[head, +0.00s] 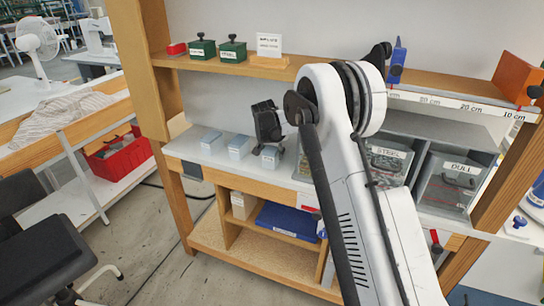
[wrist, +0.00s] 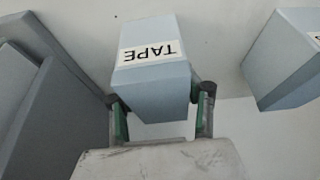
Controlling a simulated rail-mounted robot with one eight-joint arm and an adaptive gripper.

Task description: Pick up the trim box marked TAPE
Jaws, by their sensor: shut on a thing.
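The trim box marked TAPE (wrist: 152,82) is pale blue-grey with a white label, which reads upside down in the wrist view. My gripper (wrist: 160,118) has one finger on each side of this box and is shut on it. In the head view the dark gripper (head: 270,138) is just above and behind the rightmost small box (head: 270,157), which appears to be the same one. Its label is too small to read there. Whether its base touches the shelf cannot be told.
A similar box (wrist: 288,60) stands to the right in the wrist view, with a grey object (wrist: 40,90) at left. Two boxes (head: 240,146) (head: 210,140) stand left on the white shelf (head: 190,152). Grey bins (head: 448,185) stand right. An upper shelf (head: 225,66) overhangs behind.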

